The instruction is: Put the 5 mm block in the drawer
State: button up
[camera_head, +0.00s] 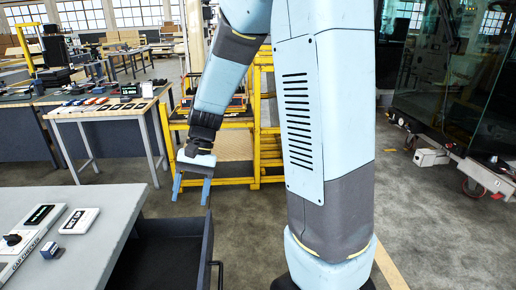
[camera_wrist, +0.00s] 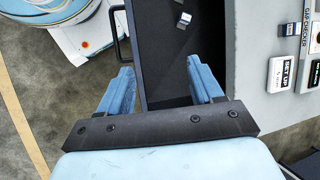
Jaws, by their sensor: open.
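A small grey block (camera_wrist: 184,20) lies inside the open dark drawer (camera_wrist: 162,45) in the wrist view. A second small blue-grey block (camera_head: 50,250) stands on the grey table top, and it also shows in the wrist view (camera_wrist: 289,29). I cannot read a size on either block. My gripper (camera_head: 191,194) is open and empty above the drawer, its blue fingers pointing down. In the wrist view its fingertips (camera_wrist: 162,78) are spread apart, with no block between them. The drawer also shows in the head view (camera_head: 165,255), where its inside is mostly hidden.
On the grey table (camera_head: 105,210) are a white label plate (camera_head: 79,221), a dark display (camera_head: 39,215) and a gauge strip (camera_head: 20,250). The drawer handle (camera_head: 218,275) sticks out on the right.

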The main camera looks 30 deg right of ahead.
jog(key=s+d+r+n+t+h, duration=0.3)
jog(key=s+d+r+t, duration=0.6)
jog(key=r, duration=0.7)
jog(key=s+d+h, duration=0.1)
jog(key=s+d, duration=0.2)
jog(key=s, duration=0.1)
jog(key=shift+s+d+h, duration=0.25)
jog(key=shift+d+h, duration=0.05)
jog(key=shift+c, duration=0.4)
